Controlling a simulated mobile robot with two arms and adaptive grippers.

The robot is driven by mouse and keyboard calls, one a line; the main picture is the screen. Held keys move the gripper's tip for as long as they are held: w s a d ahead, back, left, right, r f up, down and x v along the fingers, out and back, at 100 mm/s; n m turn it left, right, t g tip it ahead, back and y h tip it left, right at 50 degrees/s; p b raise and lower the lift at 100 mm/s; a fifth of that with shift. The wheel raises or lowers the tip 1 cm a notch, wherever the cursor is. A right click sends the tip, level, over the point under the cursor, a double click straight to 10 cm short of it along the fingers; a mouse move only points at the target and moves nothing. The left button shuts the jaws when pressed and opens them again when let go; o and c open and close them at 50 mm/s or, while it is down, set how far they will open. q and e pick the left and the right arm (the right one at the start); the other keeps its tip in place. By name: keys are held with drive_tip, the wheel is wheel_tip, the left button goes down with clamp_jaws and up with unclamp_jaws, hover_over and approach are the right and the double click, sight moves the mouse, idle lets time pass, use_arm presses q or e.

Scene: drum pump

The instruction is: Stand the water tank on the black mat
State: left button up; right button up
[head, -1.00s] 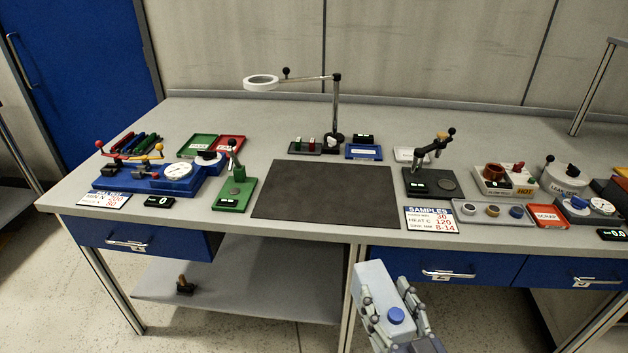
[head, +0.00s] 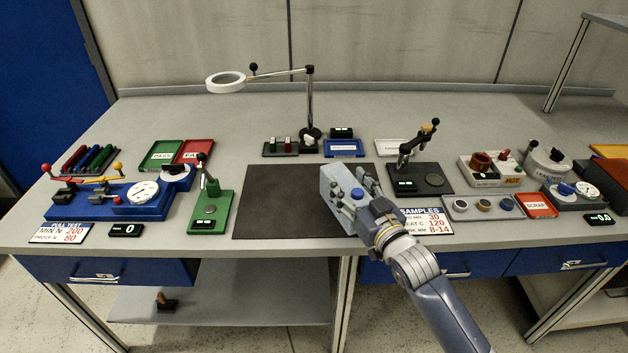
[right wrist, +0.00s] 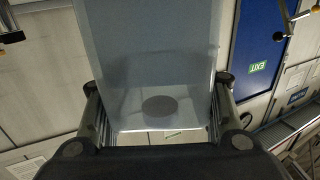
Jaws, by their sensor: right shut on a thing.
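My left gripper is not in view.
The left part of the mat is bare. A green press (head: 209,205) stands left of it and a dark press stand (head: 419,180) right of it. The samples sign (head: 432,221) lies close to my right arm. A ring magnifier (head: 226,82) reaches over the bench behind.

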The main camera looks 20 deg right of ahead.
drive_tip(key=w+a+f, duration=0.1)
drive_tip(key=w, duration=0.2)
drive_tip(key=w+a+f+p, duration=0.1)
drive_tip(key=w+a, duration=0.1)
drive_tip(key=w, duration=0.1)
drive_tip(key=w+a+f, duration=0.2)
drive_tip(key=w, duration=0.1)
drive_tip(key=shift+w+a+f, duration=0.1)
drive_tip(key=shift+w, duration=0.1)
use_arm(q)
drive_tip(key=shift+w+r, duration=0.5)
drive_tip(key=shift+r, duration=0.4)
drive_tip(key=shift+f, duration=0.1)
use_arm(e)
drive_tip(key=shift+f, duration=0.15)
drive_tip(key=o, duration=1.5)
drive_tip(key=shift+f, duration=0.15)
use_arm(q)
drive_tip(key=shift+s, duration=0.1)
use_arm(e)
drive_tip(key=shift+s, duration=0.2)
